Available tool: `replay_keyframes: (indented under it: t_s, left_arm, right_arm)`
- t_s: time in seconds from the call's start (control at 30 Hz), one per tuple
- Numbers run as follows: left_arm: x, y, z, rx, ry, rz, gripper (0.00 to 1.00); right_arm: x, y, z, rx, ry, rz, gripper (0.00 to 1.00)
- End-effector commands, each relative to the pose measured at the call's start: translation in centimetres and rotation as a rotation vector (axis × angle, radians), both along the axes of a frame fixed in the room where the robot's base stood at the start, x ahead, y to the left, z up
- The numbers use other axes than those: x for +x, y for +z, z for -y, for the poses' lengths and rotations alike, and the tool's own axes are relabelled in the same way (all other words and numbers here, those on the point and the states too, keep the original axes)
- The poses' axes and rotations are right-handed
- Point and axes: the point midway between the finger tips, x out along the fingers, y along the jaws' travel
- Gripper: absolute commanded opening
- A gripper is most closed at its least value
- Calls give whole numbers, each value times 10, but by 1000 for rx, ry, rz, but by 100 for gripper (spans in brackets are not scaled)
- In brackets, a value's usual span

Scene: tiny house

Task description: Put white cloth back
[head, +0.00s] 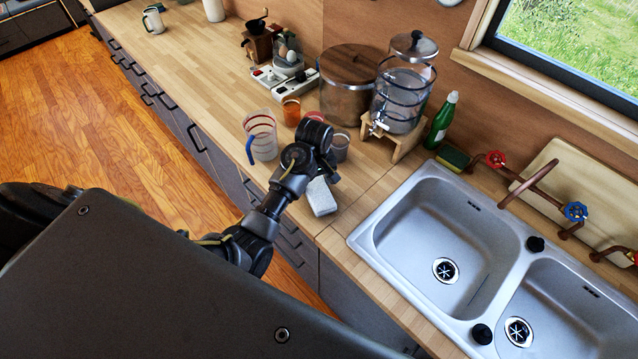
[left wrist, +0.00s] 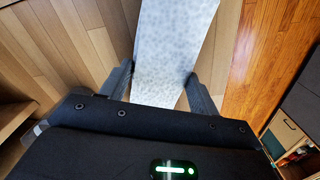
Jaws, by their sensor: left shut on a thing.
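The white cloth (head: 320,197) shows as a small folded white piece just below my left gripper (head: 324,178), over the counter near the sink's left side. In the left wrist view the white cloth (left wrist: 172,45), pale with faint grey specks, runs as a long flat strip between the two dark fingers of my left gripper (left wrist: 158,85). The left gripper is shut on it. I cannot tell whether the cloth touches the counter. My right gripper is not in view.
A measuring cup (head: 262,137), an orange cup (head: 291,112) and a glass (head: 340,146) stand close around the gripper. A double sink (head: 440,225) lies right.

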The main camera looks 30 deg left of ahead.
Motion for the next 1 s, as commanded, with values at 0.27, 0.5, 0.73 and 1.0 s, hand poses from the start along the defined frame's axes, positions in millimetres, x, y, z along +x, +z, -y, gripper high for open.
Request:
replay_keyframes:
  t_s: [0.27, 0.5, 0.73, 1.0]
  left_arm:
    - [-2, -14, -4, 0, 9, 1, 43]
    - [-2, -14, -4, 0, 8, 0, 83]
    - [-2, -13, -4, -1, 8, 1, 83]
    - [3, 10, 3, 0, -5, 5, 83]
  right_arm:
    - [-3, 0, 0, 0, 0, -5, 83]
    - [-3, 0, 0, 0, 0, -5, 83]
    - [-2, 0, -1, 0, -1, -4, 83]
    - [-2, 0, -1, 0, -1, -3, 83]
